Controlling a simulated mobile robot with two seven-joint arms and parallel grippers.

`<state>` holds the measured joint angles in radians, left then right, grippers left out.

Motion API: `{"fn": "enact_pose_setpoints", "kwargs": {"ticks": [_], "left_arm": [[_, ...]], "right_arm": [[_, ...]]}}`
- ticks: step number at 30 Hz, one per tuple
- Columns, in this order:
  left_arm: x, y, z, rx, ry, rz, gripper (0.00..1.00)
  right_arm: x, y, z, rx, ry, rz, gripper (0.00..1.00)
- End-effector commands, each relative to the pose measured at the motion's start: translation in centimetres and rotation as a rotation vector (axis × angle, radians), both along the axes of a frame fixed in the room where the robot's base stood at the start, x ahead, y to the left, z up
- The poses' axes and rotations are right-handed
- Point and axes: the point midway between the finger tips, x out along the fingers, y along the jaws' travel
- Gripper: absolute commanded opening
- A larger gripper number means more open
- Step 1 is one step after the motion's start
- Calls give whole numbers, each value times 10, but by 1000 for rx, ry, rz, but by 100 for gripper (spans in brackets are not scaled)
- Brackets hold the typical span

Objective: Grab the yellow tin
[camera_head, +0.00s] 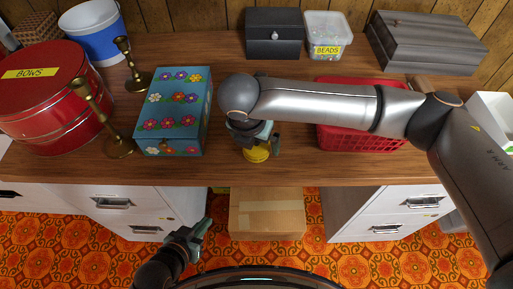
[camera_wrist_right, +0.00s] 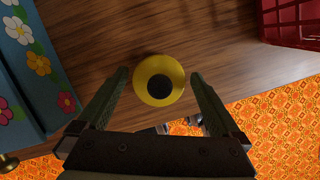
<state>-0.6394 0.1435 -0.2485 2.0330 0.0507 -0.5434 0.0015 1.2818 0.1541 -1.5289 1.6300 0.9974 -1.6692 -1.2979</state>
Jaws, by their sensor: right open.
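The yellow tin (camera_head: 256,154) stands on the wooden table near its front edge, partly hidden from above by my right gripper. In the right wrist view it is a round yellow disc (camera_wrist_right: 146,86) with a dark centre. My right gripper (camera_wrist_right: 159,75) is open, with its two fingertips on either side of the tin in that view. In the head view the right gripper (camera_head: 262,142) points down over the tin. My left gripper (camera_head: 203,232) is low in front of the table, away from the tin; its opening is unclear.
A blue flowered box (camera_head: 174,112) stands left of the tin, with brass candlesticks (camera_head: 118,146) and a red BOWS tin (camera_head: 50,105) beyond. A red basket (camera_head: 345,139) is to the right, partly behind my arm. A cardboard box (camera_head: 267,213) is below the table.

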Motion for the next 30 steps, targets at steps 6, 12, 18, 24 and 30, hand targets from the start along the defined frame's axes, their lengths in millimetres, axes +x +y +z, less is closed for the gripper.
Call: {"fn": "enact_pose_setpoints", "kwargs": {"ticks": [6, 12, 18, 24, 30], "left_arm": [[0, 1, 1, 0, -2, 1, 0], [0, 1, 0, 1, -2, 2, 0], [0, 1, 0, 1, -1, 2, 0], [0, 1, 0, 1, 0, 1, 0], [0, 1, 0, 1, 0, 1, 0]], "right_arm": [[2, 0, -6, 2, -1, 1, 100], [2, 0, -5, 2, -1, 1, 88], [2, 0, -5, 2, -1, 1, 65], [2, 0, -5, 2, -1, 1, 43], [2, 0, -5, 1, -2, 1, 20]]}}
